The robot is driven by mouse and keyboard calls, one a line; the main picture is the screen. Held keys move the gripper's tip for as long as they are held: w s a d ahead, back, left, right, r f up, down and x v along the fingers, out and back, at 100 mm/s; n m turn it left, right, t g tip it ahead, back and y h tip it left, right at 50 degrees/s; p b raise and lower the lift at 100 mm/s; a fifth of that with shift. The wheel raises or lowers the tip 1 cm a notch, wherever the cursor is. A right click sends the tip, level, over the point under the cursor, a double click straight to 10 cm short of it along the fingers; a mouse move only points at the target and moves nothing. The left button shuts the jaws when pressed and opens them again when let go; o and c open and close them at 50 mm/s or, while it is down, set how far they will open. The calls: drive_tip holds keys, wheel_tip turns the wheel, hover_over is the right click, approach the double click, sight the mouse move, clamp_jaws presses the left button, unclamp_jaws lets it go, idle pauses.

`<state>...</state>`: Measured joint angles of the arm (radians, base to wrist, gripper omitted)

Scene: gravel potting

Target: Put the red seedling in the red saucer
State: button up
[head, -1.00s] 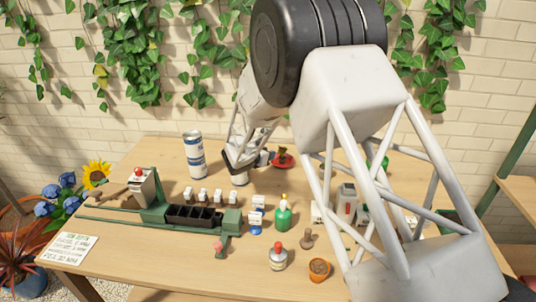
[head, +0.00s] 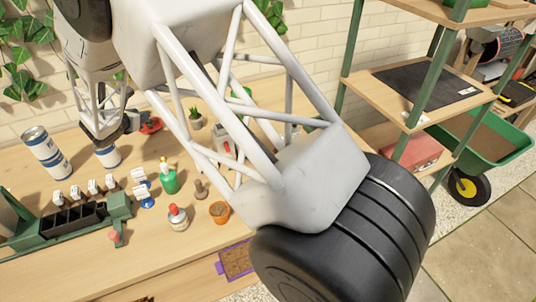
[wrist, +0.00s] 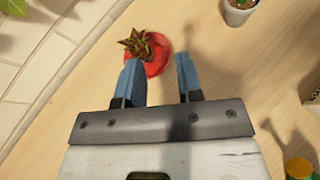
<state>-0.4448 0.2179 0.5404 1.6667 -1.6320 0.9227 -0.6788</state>
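The red saucer (wrist: 158,61) lies on the table just beyond my fingertips in the wrist view. It also shows in the head view (head: 152,126), partly hidden by my arm. The red seedling (wrist: 136,43), a spiky plant with dark green and reddish leaves, appears to be in the saucer, toward its left side. Whether its base rests flat is hidden. My gripper (wrist: 160,72) is open, its two blue fingers apart with nothing between them. The left finger overlaps the saucer's near edge in the picture; I cannot tell whether they touch.
A white pot with a small plant (wrist: 238,12) stands at the upper right of the wrist view. A white-and-blue can (head: 46,152), a green bottle (head: 168,181), a red-capped bottle (head: 178,217) and a terracotta pot (head: 219,212) stand on the table. Bare wood surrounds the saucer's right side.

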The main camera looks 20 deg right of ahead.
drive_tip(key=s+d+r+m+g, duration=0.3)
drive_tip(key=s+d+r+m, duration=0.45)
drive_tip(key=s+d, duration=0.4)
drive_tip(key=s+d+r+m+g, duration=0.4)
drive_tip(key=s+d+r+m, duration=0.3)
drive_tip(key=s+d+r, duration=0.4)
drive_tip(key=s+d+m+g+y, duration=0.1)
drive_tip(key=s+m+y, duration=0.6)
drive_tip(key=s, duration=2.5)
drive_tip(key=shift+d+m+y, duration=0.3)
drive_tip(key=shift+d+m, duration=0.4)
drive_tip(key=shift+m, duration=2.35)
drive_tip(key=shift+r, duration=0.1)
